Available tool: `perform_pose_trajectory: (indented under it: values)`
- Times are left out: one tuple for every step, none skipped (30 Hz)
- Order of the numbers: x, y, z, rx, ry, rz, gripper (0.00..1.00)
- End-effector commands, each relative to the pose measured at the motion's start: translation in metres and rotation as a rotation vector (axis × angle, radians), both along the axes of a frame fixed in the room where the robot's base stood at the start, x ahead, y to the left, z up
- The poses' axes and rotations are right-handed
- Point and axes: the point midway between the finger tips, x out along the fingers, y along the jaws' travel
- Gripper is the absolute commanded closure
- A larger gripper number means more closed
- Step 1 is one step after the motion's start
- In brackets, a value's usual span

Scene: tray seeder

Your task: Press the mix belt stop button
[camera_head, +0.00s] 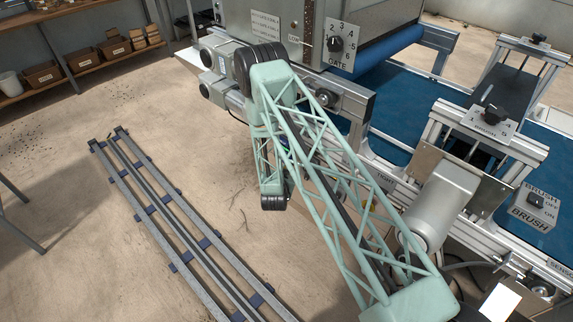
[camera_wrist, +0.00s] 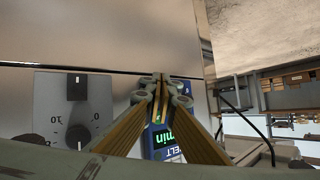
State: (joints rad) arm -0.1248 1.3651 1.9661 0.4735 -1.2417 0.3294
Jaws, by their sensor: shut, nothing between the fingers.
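In the wrist view my gripper (camera_wrist: 162,78) is shut and empty, its fingertips meeting in front of a metal panel (camera_wrist: 110,35). Behind and below the fingers is a blue control box (camera_wrist: 163,152) with a green lit display reading "min" and a label ending in "ELT". The fingers cover part of this box. I cannot make out a stop button, and I cannot tell whether the fingertips touch anything. In the head view my arm's green lattice links hide this spot, and my gripper cannot be made out.
A grey dial plate (camera_wrist: 75,105) is left of my fingers. In the head view are a GATE dial (camera_head: 336,43), a blue belt (camera_head: 400,95), a BRUSH switch box (camera_head: 535,205) and floor rails (camera_head: 165,215). Open floor (camera_head: 75,165) lies to the left.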

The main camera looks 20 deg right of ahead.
Motion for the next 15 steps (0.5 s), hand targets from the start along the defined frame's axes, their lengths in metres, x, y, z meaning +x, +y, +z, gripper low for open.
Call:
perform_pose_trajectory:
  values:
    - [0.0, 0.0, 0.0, 0.0, 0.0, 0.0, 1.0]
    - [0.0, 0.001, 0.0, 0.0, 0.0, 0.0, 1.0]
    - [-0.001, 0.002, 0.0, 0.0, 0.0, 0.0, 1.0]
    - [-0.001, 0.002, 0.0, 0.0, 0.0, 0.0, 1.0]
    - [-0.002, 0.003, 0.0, 0.0, 0.001, 0.002, 1.0]
    - [-0.003, 0.005, 0.0, 0.0, 0.001, 0.002, 1.0]
    - [-0.003, 0.006, 0.0, 0.0, 0.001, 0.002, 1.0]
    - [-0.004, 0.008, 0.0, 0.0, 0.001, 0.002, 1.0]
    - [-0.005, 0.01, 0.0, 0.0, 0.001, 0.002, 1.0]
    - [-0.006, 0.011, 0.0, 0.0, 0.001, 0.002, 1.0]
    - [-0.007, 0.013, 0.0, 0.0, 0.001, 0.002, 1.0]
    - [-0.008, 0.015, 0.0, 0.001, 0.0, 0.001, 1.0]
    - [-0.009, 0.016, 0.0, 0.0, 0.0, 0.001, 1.0]
    - [-0.01, 0.018, 0.0, 0.0, 0.0, 0.001, 1.0]
    - [-0.011, 0.02, 0.0, 0.0, 0.0, 0.001, 1.0]
